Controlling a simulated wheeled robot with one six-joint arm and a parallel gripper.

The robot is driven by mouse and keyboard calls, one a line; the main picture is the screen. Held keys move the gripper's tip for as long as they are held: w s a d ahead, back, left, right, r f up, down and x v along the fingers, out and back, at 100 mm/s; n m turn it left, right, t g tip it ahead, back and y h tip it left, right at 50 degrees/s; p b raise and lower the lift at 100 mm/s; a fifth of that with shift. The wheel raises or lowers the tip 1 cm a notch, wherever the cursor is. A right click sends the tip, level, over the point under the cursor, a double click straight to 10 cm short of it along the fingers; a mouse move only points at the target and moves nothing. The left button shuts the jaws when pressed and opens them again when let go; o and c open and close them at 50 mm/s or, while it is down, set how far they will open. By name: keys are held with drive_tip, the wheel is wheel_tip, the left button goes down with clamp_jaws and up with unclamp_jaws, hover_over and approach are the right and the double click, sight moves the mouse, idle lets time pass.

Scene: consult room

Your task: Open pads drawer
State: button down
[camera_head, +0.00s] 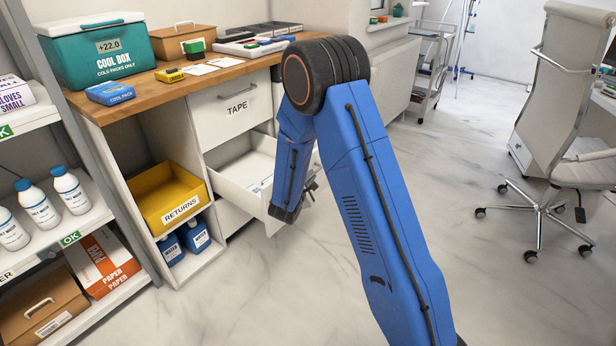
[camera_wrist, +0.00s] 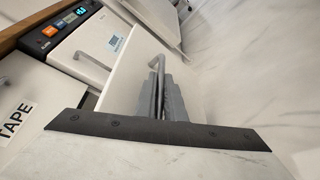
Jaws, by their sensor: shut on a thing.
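The white drawer (camera_head: 240,192) just below the one labelled TAPE (camera_head: 232,108) stands pulled out from the cabinet; its own label is turned away from the head view. Some small pale packs lie inside it. My gripper (camera_head: 311,186) is at the drawer's outer front, partly hidden by my blue arm. In the wrist view my gripper (camera_wrist: 168,97) is shut on the grey bar handle (camera_wrist: 156,84) of the white drawer front (camera_wrist: 128,72). The TAPE drawer above is closed.
The wooden counter (camera_head: 215,75) holds a teal cool box (camera_head: 97,50) and small packs. A yellow RETURNS bin (camera_head: 168,196) sits left of the drawer. A white shelf (camera_head: 100,205) stands at left, a wheeled chair (camera_head: 555,110) at right. The floor before the drawer is clear.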

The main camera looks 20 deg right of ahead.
drive_tip(key=c, duration=2.1)
unclamp_jaws()
drive_tip(key=shift+a, duration=0.1)
drive_tip(key=v, duration=1.7)
drive_tip(key=shift+s+r, duration=0.1)
drive_tip(key=shift+s, duration=0.15)
